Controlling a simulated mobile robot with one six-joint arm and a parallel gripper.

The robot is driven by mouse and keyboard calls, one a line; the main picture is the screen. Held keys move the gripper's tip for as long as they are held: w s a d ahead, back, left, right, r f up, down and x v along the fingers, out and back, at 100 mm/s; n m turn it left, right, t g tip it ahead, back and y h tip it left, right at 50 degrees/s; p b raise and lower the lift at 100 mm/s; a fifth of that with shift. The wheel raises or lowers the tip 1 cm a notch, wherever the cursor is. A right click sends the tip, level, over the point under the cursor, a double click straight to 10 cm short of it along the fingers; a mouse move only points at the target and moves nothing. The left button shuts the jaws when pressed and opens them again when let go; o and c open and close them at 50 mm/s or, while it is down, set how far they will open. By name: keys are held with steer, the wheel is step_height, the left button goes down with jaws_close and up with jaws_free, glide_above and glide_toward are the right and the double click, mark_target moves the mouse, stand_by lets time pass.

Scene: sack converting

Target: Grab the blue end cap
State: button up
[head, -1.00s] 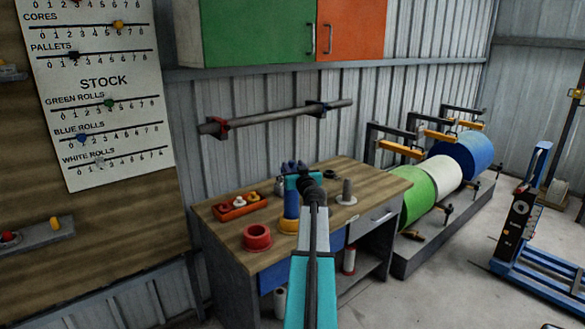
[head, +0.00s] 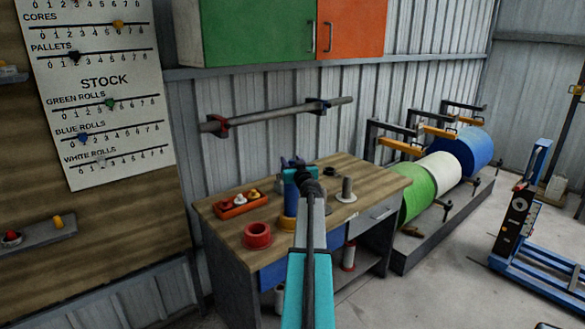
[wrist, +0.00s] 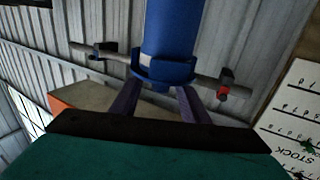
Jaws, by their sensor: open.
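In the wrist view a blue flanged cap-like part (wrist: 163,70) sits at the end of the blue cylinder (wrist: 172,22). My gripper (head: 291,161) is over the bench at the cylinder's upper end, and my own wrist partly hides it. In the wrist view its two purple fingers (wrist: 160,92) are apart, with their tips by the flange. I cannot tell whether they touch it.
A wall bar (head: 280,116) and green cabinet (head: 258,33) are behind and above. Large rolls (head: 440,170) lie at right.

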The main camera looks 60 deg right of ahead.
jaws_close()
steer(key=shift+r, duration=0.2)
steer(key=shift+r+b, duration=0.35)
steer(key=shift+r, duration=0.75)
steer(key=s+a+r+b, duration=0.1)
steer(key=s+a+b, duration=0.1)
steer(key=s, duration=0.5)
steer(key=s+a+r+b, duration=0.1)
steer(key=s+a+b, duration=0.1)
steer(key=s, duration=0.6)
steer(key=shift+s+a+r+b, duration=0.2)
steer(key=shift+a+b, duration=0.2)
steer(key=shift+b, duration=0.25)
